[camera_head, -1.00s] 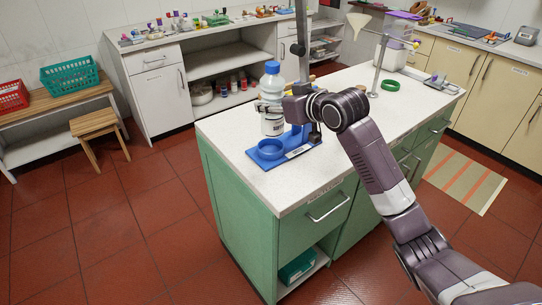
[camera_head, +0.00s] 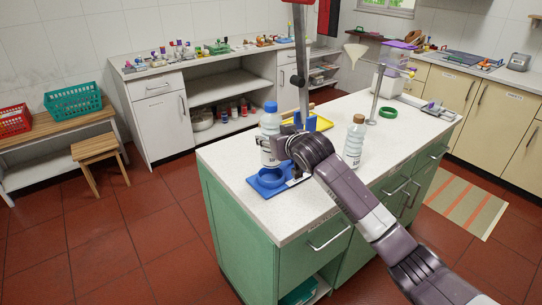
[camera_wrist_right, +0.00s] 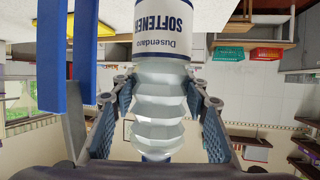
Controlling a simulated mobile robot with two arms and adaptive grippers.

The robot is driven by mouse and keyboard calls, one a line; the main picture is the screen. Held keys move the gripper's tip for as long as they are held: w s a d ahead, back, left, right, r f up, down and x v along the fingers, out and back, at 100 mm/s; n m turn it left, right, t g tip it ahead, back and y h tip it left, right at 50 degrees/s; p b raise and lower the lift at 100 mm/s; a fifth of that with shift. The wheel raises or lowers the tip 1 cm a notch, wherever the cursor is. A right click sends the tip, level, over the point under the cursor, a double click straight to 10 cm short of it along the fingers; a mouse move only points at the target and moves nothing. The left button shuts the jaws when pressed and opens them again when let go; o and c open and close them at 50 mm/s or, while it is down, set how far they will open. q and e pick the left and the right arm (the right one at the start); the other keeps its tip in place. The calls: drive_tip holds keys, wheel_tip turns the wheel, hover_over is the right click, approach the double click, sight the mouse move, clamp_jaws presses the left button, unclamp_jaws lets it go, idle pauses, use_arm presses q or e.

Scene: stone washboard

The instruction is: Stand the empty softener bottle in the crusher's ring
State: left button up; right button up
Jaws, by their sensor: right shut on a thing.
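The softener bottle (camera_head: 269,124), white with a blue cap, is upright in my right gripper (camera_head: 271,148). In the right wrist view the fingers (camera_wrist_right: 158,108) close on both sides of its ribbed clear part (camera_wrist_right: 158,92), beside the "SOFTENER" label (camera_wrist_right: 165,32). The crusher's blue ring (camera_head: 271,188) is on its blue base at the counter's near left end. The bottle's lower end appears just above and behind the ring; whether it touches is unclear. The crusher's post (camera_head: 303,75) rises behind my wrist. My left gripper is not in view.
A brown-capped bottle (camera_head: 354,147) stands on the white counter (camera_head: 318,205), right of my wrist. A yellow tray (camera_head: 322,123) lies behind the post. Farther right are a green ring (camera_head: 388,112) and a funnel stand (camera_head: 376,95). The counter's front is clear.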

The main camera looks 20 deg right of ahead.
wheel_tip(320, 180, down, 7)
drive_tip(key=shift+f+p, duration=0.1)
drive_tip(key=shift+p, duration=0.2)
drive_tip(key=o, duration=1)
drive_tip(key=shift+c, duration=0.2)
drive_tip(key=a+b+v, duration=0.1)
drive_tip(key=v, duration=1.1)
drive_tip(key=shift+d, duration=0.45)
